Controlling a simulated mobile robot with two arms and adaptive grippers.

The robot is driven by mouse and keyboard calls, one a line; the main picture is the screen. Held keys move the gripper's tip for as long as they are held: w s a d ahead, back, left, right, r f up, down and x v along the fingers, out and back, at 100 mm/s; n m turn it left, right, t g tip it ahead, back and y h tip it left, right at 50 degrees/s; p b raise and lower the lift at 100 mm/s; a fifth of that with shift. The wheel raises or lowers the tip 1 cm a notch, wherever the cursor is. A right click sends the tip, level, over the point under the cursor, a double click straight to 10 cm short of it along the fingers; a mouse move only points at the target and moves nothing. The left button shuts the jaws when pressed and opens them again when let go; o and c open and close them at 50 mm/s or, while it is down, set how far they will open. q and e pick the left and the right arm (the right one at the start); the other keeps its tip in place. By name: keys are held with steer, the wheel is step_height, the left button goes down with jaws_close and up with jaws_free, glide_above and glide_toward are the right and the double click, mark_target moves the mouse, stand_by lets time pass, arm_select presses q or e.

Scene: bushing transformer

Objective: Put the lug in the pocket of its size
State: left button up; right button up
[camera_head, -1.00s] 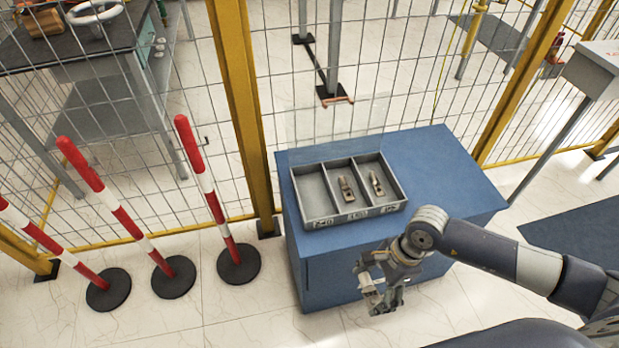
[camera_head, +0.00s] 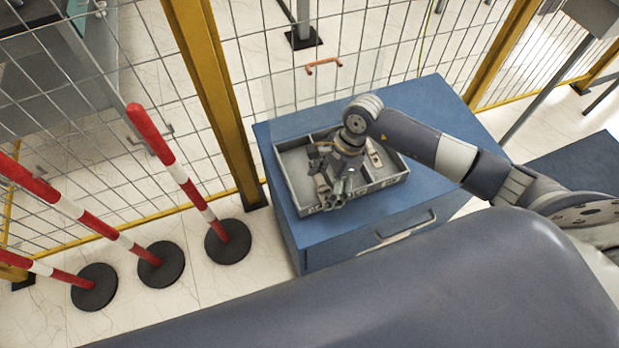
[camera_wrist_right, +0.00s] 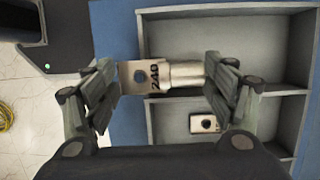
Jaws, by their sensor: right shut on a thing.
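The lug (camera_wrist_right: 185,74), metal with a flat holed end marked 240, is between the fingers of my right gripper (camera_wrist_right: 160,88), which is shut on it. In the right wrist view, its flat end lies toward the blue top and its barrel points over the upper compartment. The grey tray (camera_head: 288,188) has three compartments. My right gripper (camera_head: 335,188) is above its left and middle part in the head view and hides much of it. Another lug (camera_wrist_right: 204,123) lies in the lower compartment in the wrist view. One more lug (camera_head: 374,154) lies in the right compartment. My left gripper is out of view.
The tray stands on a blue cabinet (camera_head: 430,108) with free top to its right. A clear panel (camera_head: 290,98) rises behind it. A yellow-framed mesh fence (camera_head: 212,85) runs behind. Red-and-white posts (camera_head: 197,196) stand on the left.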

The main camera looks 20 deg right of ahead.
steer(key=w, duration=0.1)
steer(key=w+a+b, duration=0.1)
steer(key=w, duration=0.1)
steer(key=w+a, duration=0.1)
steer(key=w, duration=0.1)
steer(key=shift+f+b, duration=0.3)
steer(key=f+b, duration=0.1)
steer(key=f, duration=0.1)
steer(key=f+b, duration=0.1)
steer(key=shift+w+f, duration=0.35)
steer(key=shift+r, duration=0.1)
steer(key=o, duration=0.7)
steer(key=shift+o, duration=0.6)
